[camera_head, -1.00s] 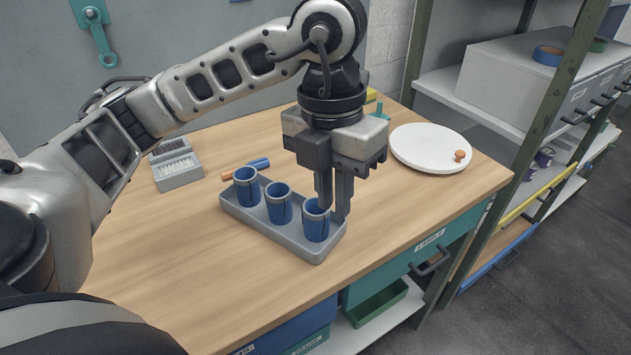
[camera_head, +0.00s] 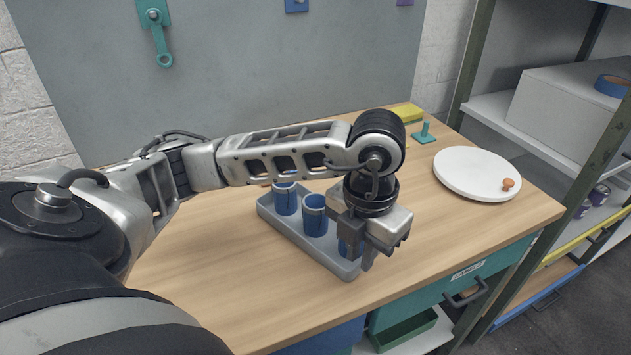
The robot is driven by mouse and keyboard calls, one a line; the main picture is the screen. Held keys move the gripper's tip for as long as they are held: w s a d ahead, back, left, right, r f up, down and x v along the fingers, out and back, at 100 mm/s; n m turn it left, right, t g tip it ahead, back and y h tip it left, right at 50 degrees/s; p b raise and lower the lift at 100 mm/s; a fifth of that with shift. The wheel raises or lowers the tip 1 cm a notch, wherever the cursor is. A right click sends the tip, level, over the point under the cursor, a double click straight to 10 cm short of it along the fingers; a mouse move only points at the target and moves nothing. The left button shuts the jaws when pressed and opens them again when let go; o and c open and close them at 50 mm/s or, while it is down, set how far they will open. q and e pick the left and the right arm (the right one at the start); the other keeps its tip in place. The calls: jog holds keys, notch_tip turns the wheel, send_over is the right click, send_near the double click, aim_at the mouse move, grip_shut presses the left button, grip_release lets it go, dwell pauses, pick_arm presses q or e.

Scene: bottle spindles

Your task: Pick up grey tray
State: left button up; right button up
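The grey tray (camera_head: 292,235) lies on the wooden table near its front edge. It holds three blue cups in a row: the far-left cup (camera_head: 285,200), the middle cup (camera_head: 314,218) and the front-right cup (camera_head: 343,247), which is mostly hidden behind my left gripper. My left gripper (camera_head: 357,262) points down at the tray's front-right end, over or beside that cup. Its fingertips are low and partly hidden, so I cannot tell whether they touch the tray or hold anything. My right gripper is not in view.
A round white disc (camera_head: 468,174) with an orange knob lies at the table's right. A green stand (camera_head: 424,134) and a yellow block (camera_head: 405,113) are at the back. Shelving (camera_head: 500,112) stands beyond the right edge. The table's left part is clear.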

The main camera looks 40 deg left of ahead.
aim_at(359, 263)
pick_arm(q)
jog(key=shift+w+f, duration=0.1)
jog(key=shift+f, duration=1.45)
grip_shut()
jog(key=shift+r, duration=0.15)
